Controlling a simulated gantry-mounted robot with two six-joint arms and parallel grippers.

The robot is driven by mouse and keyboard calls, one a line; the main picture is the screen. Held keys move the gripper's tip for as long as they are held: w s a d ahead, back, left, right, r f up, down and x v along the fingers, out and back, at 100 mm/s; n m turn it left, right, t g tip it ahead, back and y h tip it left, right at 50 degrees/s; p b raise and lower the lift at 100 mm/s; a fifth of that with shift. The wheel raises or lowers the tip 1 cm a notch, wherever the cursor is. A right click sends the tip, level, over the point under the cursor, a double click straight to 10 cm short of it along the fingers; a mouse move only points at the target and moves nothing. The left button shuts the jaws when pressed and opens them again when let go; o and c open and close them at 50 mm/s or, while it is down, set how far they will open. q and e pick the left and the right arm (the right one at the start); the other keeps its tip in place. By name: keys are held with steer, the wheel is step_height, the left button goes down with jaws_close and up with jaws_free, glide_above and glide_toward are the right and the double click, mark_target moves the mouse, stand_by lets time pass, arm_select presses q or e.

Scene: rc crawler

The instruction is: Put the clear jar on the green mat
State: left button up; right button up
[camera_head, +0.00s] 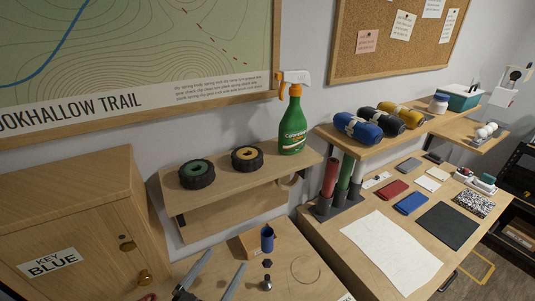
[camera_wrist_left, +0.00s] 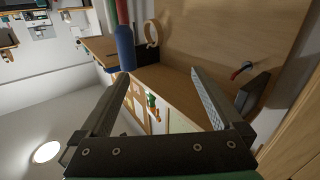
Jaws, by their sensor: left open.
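I see no jar that is plainly clear and no green mat in either view. A small pale jar with a blue lid (camera_head: 439,103) stands on the far right shelf; I cannot tell if it is clear. My left gripper (camera_head: 226,259) is open and empty at the bottom of the head view, far from that jar and near a blue cylinder (camera_head: 267,240). The gripper's spread fingers also show in the left wrist view (camera_wrist_left: 160,75). My right gripper is in neither view.
A wooden shelf (camera_head: 215,196) holds two small tyres and a green spray bottle (camera_head: 293,122). A wooden cabinet (camera_head: 75,215) stands left. On the right table are a white sheet (camera_head: 385,250), a dark mat (camera_head: 447,231) and several small items. A teal bin (camera_head: 463,101) stands far right.

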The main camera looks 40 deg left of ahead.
arm_select(q)
steer(key=w+d+r+m+t+h, duration=0.1)
steer(key=w+d+r+t, duration=0.15)
steer(key=r, duration=0.55)
steer(key=w+d+r+t+h, duration=0.15)
steer(key=w+r, duration=0.25)
steer(key=r, duration=0.4)
steer(key=s+d+r+m+t+h, duration=0.1)
steer(key=d+r+t, duration=0.1)
steer(key=r, duration=0.7)
steer(key=s+d+r+m+t+h, duration=0.1)
steer(key=d+r+m+t+h, duration=0.1)
steer(key=r, duration=0.6)
steer(key=s+d+r+m+t+h, duration=0.1)
steer(key=d+r, duration=0.3)
steer(key=r, duration=0.5)
steer(key=shift+s+d+r+t+h, duration=0.25)
steer(key=shift+s+r+t+h, duration=0.05)
steer(key=shift+t+h, duration=0.4)
